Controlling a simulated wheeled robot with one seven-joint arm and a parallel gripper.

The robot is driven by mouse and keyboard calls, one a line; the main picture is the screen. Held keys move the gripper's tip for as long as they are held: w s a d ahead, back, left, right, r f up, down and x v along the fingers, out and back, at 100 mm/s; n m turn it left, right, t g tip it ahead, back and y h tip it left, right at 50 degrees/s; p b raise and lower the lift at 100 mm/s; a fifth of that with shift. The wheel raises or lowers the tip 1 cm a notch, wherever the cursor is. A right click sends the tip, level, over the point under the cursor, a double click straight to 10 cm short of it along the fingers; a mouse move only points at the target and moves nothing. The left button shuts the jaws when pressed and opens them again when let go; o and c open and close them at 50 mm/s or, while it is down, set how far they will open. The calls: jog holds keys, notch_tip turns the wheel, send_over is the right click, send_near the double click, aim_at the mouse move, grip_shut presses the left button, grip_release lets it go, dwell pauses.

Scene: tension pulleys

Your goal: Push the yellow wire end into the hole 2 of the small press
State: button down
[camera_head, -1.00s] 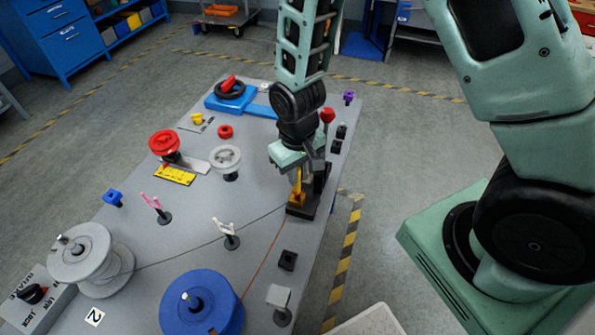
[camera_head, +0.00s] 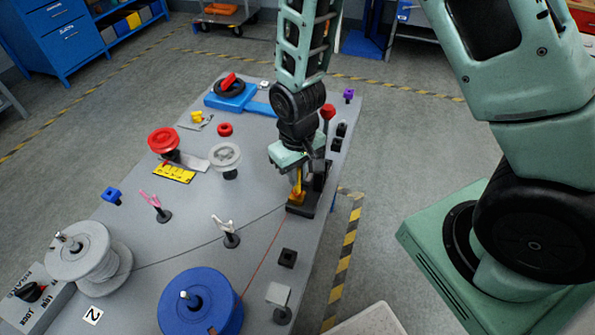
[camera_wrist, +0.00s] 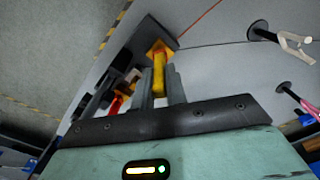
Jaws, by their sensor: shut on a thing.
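The small press (camera_head: 302,208) is a black block with a red-knobbed lever (camera_head: 327,113), at the right edge of the table. My gripper (camera_head: 299,180) is right over it, pointing down. In the wrist view my gripper (camera_wrist: 161,92) is shut on the yellow wire end (camera_wrist: 159,75), which stands between the two grey fingers. Its far tip meets an orange-yellow part (camera_wrist: 159,50) at the black press base (camera_wrist: 153,35). The holes are hidden, so I cannot tell whether the tip is inside hole 2.
A thin red wire (camera_head: 262,248) runs from the press towards the blue spool (camera_head: 200,305). A dark wire (camera_head: 180,256) runs towards the grey spool (camera_head: 88,255). A white forked post (camera_head: 230,232) and black block (camera_head: 287,258) stand nearby. The table's right edge is close.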

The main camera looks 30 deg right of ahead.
dwell(0.4)
jog(key=c, duration=1.3)
grip_release()
jog(key=shift+c, duration=0.2)
jog(key=o, duration=0.3)
jog(key=shift+o, duration=0.2)
jog(key=shift+r+p, duration=3.05)
jog(key=shift+r, duration=0.5)
